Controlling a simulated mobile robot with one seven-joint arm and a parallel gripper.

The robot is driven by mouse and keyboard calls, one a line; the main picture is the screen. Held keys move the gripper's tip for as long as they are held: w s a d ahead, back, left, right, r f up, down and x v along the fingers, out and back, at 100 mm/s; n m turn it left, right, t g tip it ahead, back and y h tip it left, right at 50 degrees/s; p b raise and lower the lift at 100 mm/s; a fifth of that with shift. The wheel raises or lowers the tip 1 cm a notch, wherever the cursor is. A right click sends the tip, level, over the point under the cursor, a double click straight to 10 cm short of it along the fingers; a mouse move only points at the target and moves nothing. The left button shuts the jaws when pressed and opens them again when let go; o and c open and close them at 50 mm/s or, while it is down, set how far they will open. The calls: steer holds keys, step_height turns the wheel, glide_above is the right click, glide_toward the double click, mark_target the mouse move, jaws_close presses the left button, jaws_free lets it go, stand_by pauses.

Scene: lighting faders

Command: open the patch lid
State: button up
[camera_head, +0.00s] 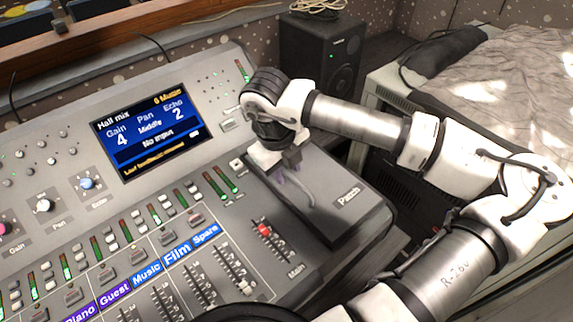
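The patch lid (343,211) is a dark grey panel marked "Patch" at the right end of the mixing console. It looks closed, lying flat. My gripper (300,192) points down over the lid's left part, close to a pale curved piece that may be a handle or a finger. Whether it touches the lid I cannot tell. The fingers are small and partly hidden by the wrist, so their opening is unclear.
The console (215,75) fills the left side, with a lit screen (146,130), knobs and several faders. A red-capped main fader (265,230) is just left of the lid. A black speaker (325,55) stands behind, and a cloth-covered surface (500,85) is at right.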

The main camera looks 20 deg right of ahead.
steer(key=shift+c, duration=0.3)
jaws_close()
steer(key=b, duration=0.7)
glide_above(326, 159)
steer(key=shift+a+f, duration=0.1)
steer(key=shift+a, duration=0.2)
steer(key=shift+d, duration=0.25)
steer(key=shift+o, duration=0.3)
jaws_free()
